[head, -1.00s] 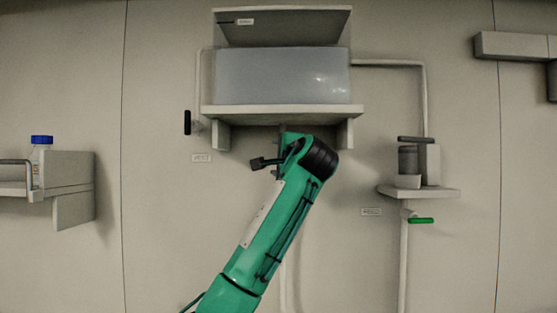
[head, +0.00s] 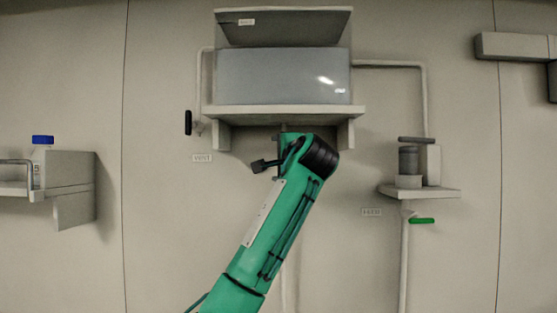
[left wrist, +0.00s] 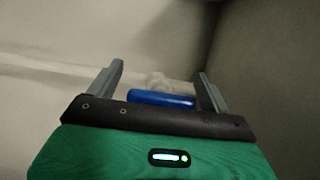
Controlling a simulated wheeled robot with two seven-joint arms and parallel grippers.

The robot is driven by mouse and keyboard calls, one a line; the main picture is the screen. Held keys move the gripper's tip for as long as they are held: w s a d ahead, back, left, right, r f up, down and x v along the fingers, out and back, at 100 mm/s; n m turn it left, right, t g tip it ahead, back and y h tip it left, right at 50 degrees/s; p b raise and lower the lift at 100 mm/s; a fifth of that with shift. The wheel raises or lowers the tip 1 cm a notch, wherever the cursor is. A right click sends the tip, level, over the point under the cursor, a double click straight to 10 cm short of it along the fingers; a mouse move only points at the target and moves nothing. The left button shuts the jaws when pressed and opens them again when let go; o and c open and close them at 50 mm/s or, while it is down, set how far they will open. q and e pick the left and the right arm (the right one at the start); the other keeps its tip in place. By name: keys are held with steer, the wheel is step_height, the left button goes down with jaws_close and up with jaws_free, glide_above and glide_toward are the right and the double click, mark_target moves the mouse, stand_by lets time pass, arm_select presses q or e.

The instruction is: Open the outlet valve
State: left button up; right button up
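A blue valve handle (left wrist: 161,99) shows in the left wrist view, lying crosswise between the two grey fingers of my left gripper (left wrist: 160,69). A pale fitting (left wrist: 158,82) is just behind it. The fingers are spread apart, and I see no clear contact with the handle. In the head view my green left arm (head: 275,225) reaches up beneath the shelf of the grey tank (head: 280,76). My dark wrist covers the spot below the tank, so the handle and fingertips are hidden there. My right gripper is in neither view.
A black-handled valve (head: 188,122) is on the wall left of the tank. A green-handled valve (head: 422,220) hangs below the right shelf (head: 440,192), which bears a grey cylinder (head: 408,160). A blue-capped bottle (head: 42,141) stands at the left shelf.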

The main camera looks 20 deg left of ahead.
arm_select(q)
steer(key=shift+d, duration=0.1)
steer(key=b+v, duration=0.6)
steer(key=v, duration=0.7)
steer(key=shift+s+d, duration=0.15)
steer(key=shift+s, duration=0.2)
